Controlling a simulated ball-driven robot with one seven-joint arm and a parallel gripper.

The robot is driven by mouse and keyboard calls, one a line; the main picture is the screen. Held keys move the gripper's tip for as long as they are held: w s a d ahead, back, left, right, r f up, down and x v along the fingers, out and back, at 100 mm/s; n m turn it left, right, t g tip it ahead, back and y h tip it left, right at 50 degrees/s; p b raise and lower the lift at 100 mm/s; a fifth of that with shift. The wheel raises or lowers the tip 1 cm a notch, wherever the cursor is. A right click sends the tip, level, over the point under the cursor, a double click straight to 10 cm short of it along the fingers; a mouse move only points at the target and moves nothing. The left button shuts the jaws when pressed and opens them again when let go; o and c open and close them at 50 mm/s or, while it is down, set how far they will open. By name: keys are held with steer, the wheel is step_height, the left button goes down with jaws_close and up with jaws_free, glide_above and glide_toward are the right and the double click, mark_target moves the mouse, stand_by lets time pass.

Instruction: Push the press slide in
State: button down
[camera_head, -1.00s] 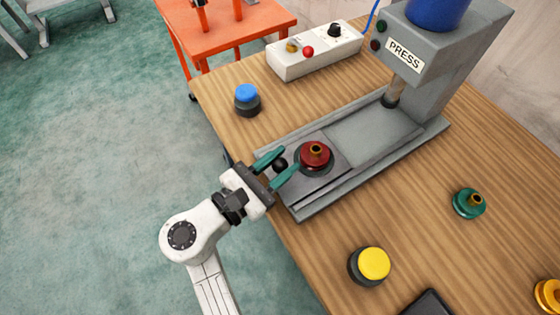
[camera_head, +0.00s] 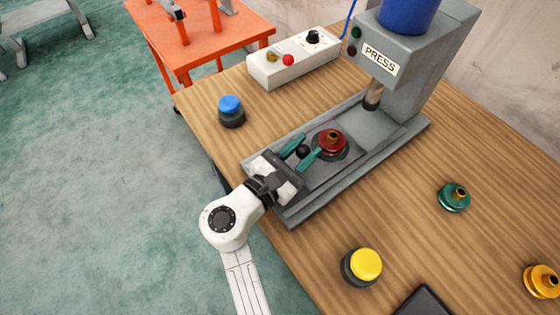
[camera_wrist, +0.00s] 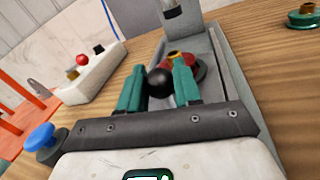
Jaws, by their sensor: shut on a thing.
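The press (camera_head: 380,62) is a grey machine with a ram over a long grey bed. Its slide (camera_head: 322,174) is a dark plate lying in the bed's track, partway toward the ram. A dark red part with a brass top (camera_head: 332,142) sits on the slide. My gripper (camera_head: 303,149) is shut on the black ball knob (camera_head: 303,152) at the slide's near end, a teal finger on each side. In the wrist view the knob (camera_wrist: 160,82) shows between the fingers, and the right finger partly hides the red part (camera_wrist: 197,67).
A white control box (camera_head: 292,62) stands behind left of the press. A blue button (camera_head: 231,111) and a yellow button (camera_head: 364,265) stand on the wooden table. A green part (camera_head: 454,197) and a yellow part (camera_head: 541,281) are at right. An orange table (camera_head: 200,40) stands beyond.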

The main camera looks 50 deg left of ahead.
steer(key=shift+w, duration=0.5)
steer(key=c, duration=0.8)
jaws_free()
steer(key=shift+s, duration=0.1)
steer(key=s, duration=0.3)
steer(key=s+d, duration=0.1)
steer(key=s, duration=0.6)
steer(key=shift+s+d, duration=0.2)
steer(key=shift+s, duration=0.1)
steer(key=shift+c, duration=0.4)
